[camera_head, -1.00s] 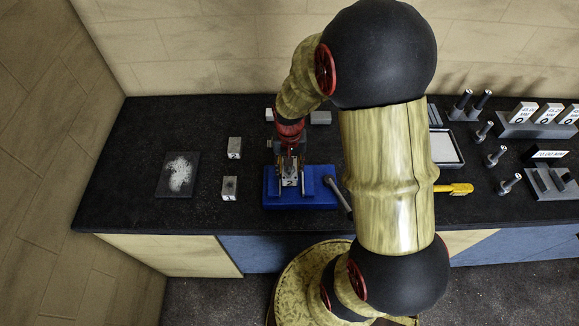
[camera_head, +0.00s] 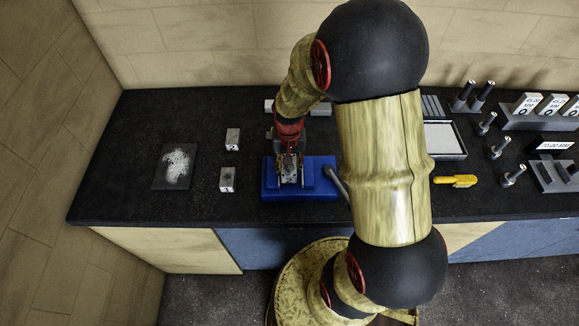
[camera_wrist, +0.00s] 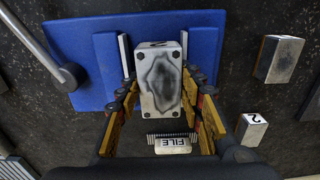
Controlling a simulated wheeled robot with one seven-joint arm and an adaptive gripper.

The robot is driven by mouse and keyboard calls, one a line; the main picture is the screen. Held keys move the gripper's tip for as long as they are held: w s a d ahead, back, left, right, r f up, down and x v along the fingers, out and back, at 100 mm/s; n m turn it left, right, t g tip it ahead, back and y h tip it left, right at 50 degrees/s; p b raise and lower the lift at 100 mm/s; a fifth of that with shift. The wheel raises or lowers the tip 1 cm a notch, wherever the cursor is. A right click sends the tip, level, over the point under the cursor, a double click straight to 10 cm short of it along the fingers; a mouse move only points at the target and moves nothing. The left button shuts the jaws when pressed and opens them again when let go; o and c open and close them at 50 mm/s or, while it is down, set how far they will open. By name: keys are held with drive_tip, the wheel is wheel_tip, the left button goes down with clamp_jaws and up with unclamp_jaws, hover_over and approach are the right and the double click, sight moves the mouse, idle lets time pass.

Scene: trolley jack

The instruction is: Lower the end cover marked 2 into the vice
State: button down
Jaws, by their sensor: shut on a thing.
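My gripper (camera_wrist: 162,78) is shut on a grey metal end cover (camera_wrist: 158,88), with a finger on each side. The cover has screws at its corners, a dark worn patch on its face and a mark on its far edge that looks like a 2. It stands over the blue vice (camera_wrist: 75,62), between the pale jaw strips; how deep it sits between them is hidden. In the head view my gripper (camera_head: 289,160) is at the middle of the vice (camera_head: 325,188), and the cover is mostly hidden.
Two loose grey blocks stand left of the vice, one behind (camera_head: 232,140) and one in front (camera_head: 227,180); the rear one shows a 2 in the wrist view (camera_wrist: 251,130). A speckled dark plate (camera_head: 174,168) lies further left. The vice handle (camera_head: 338,182) sticks out right, near a yellow tool (camera_head: 455,181).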

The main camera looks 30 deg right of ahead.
drive_tip(key=shift+s+a+f, duration=0.15)
drive_tip(key=shift+s+f, duration=0.45)
drive_tip(key=shift+f, duration=0.3)
drive_tip(key=c, duration=1.6)
unclamp_jaws()
drive_tip(key=shift+o, duration=1.3)
drive_tip(key=shift+w+f, duration=0.2)
drive_tip(key=shift+w, duration=0.2)
drive_tip(key=shift+o, duration=1.3)
drive_tip(key=shift+r, duration=0.15)
drive_tip(key=shift+r, duration=0.15)
drive_tip(key=shift+w+r, duration=0.1)
drive_tip(key=shift+r, duration=0.1)
wheel_tip(320, 180, up, 12)
drive_tip(key=shift+f, duration=0.1)
